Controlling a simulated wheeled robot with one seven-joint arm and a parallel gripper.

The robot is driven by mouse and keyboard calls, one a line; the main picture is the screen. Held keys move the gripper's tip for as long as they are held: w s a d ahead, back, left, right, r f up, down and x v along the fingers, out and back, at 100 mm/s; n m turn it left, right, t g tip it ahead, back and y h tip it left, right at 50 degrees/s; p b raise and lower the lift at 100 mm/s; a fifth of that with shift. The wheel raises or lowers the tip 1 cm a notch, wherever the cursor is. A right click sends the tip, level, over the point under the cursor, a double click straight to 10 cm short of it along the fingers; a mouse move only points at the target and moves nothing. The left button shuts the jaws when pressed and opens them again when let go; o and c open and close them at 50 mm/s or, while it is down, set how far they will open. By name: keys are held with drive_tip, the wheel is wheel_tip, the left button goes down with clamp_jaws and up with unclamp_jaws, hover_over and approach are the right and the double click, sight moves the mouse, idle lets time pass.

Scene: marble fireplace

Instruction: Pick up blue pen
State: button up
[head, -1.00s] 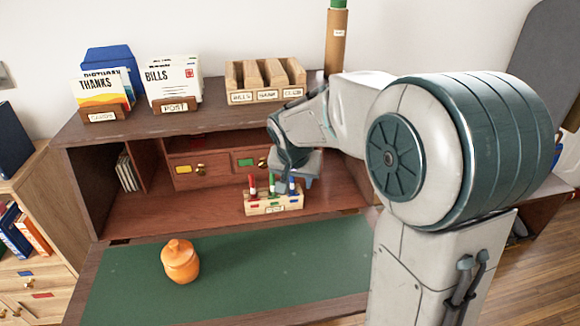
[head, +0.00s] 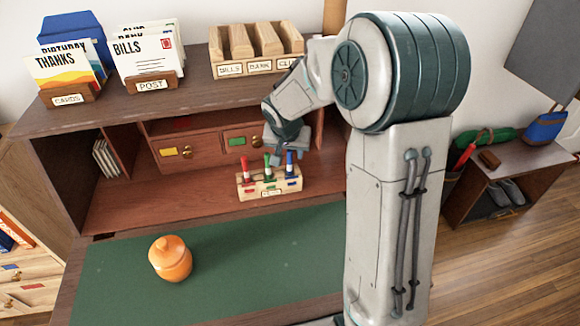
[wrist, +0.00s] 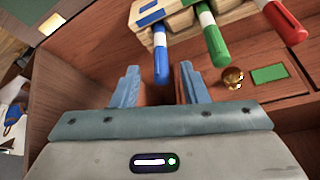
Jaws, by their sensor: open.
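The blue pen (head: 289,158) stands upright at the right end of a small wooden pen holder (head: 269,190), inside the desk's open compartment. My gripper (head: 290,151) is at the pen's upper end in the head view. In the wrist view my gripper (wrist: 160,69) is open, with one finger on each side of the blue pen (wrist: 161,62). Gaps show between the pen and both fingers there. The pen's lower end is hidden in the holder.
A green pen (head: 267,160) and a red pen (head: 245,165) stand in the same holder. Small drawers (head: 190,154) are behind it. An orange jar (head: 170,258) stands on the green desk surface (head: 230,275). A shelf with card holders (head: 150,83) is above.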

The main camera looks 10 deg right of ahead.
sight(290, 160)
drive_tip(key=shift+x, duration=2.7)
drive_tip(key=shift+a, duration=0.15)
clamp_jaws()
